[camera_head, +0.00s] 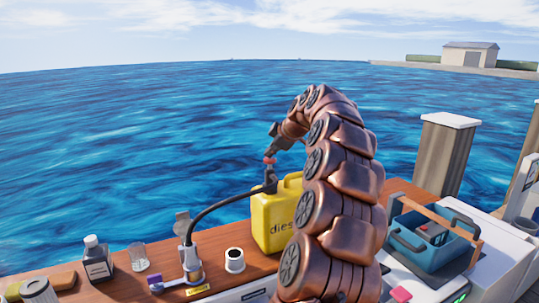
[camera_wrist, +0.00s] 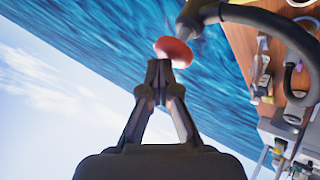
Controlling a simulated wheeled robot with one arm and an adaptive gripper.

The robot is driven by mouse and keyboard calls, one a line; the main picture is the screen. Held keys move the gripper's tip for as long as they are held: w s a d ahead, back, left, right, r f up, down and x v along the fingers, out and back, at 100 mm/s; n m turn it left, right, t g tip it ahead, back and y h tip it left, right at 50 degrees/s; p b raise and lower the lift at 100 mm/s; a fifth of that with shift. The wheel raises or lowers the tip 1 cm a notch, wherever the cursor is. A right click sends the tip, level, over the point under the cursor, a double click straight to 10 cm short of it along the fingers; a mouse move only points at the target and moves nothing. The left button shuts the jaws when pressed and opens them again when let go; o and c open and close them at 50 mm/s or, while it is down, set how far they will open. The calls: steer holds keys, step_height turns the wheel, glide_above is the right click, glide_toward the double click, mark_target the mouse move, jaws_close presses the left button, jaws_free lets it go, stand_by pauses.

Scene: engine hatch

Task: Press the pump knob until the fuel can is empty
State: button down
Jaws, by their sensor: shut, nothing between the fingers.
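The yellow fuel can (camera_head: 272,218), marked "dies…", stands on the wooden deck, partly hidden behind my arm. The red pump knob (camera_head: 269,160) sits on top of a dark pump above the can. A black hose (camera_head: 222,204) runs from the pump to a grey filler fitting (camera_head: 190,262) on the left. In the wrist view the red knob (camera_wrist: 174,50) is just beyond my fingertips, and the hose (camera_wrist: 262,18) curves away right. My gripper (camera_wrist: 159,66) is shut and empty, its tips at or very near the knob; I cannot tell if they touch. In the head view my gripper (camera_head: 273,146) is above the knob.
A dark bottle (camera_head: 97,260), a glass (camera_head: 138,257) and a white cup (camera_head: 235,260) stand left of the can. A blue toolbox (camera_head: 428,243) is right of my arm. Wooden posts (camera_head: 446,155) stand behind it. Open water lies beyond the deck.

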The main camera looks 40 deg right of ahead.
mark_target(271, 159)
steer(key=shift+r, duration=1.4)
steer(key=shift+r+p, duration=0.15)
steer(key=shift+p, duration=0.15)
steer(key=shift+r+p, duration=1.05)
steer(key=shift+r, duration=1.25)
